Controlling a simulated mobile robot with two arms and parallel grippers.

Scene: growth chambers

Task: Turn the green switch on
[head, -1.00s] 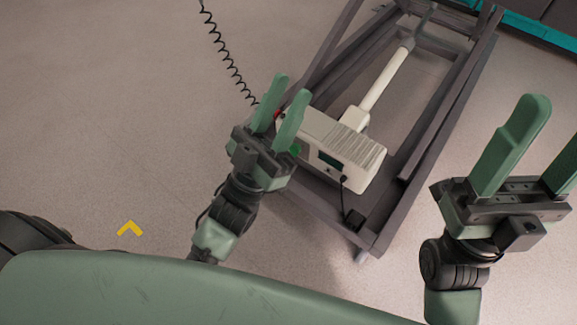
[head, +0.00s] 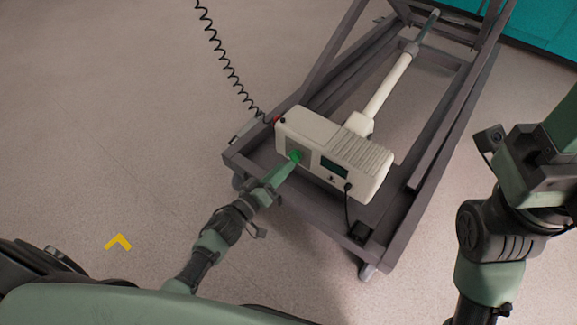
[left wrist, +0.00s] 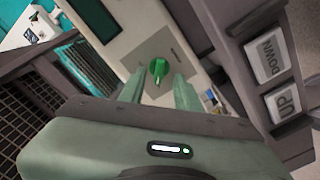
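The green switch (head: 295,156) is a round knob on a grey plate at the end of a white control box (head: 345,148). In the left wrist view the green switch (left wrist: 158,68) shows with a pointed tip facing down, on its square plate (left wrist: 160,88). My left gripper (head: 281,174) is close in front of the switch. In the left wrist view my left gripper's two fingers (left wrist: 158,86) are apart, one on each side below the knob, with nothing between them. I cannot tell whether they touch it. My right gripper (head: 562,135) is cut off at the right edge.
The box sits on a dark metal frame (head: 300,200) with a white actuator rod (head: 388,85). A coiled black cable (head: 225,60) hangs at the left. UP and DOWN buttons (left wrist: 278,75) show in the left wrist view. The floor at left is clear.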

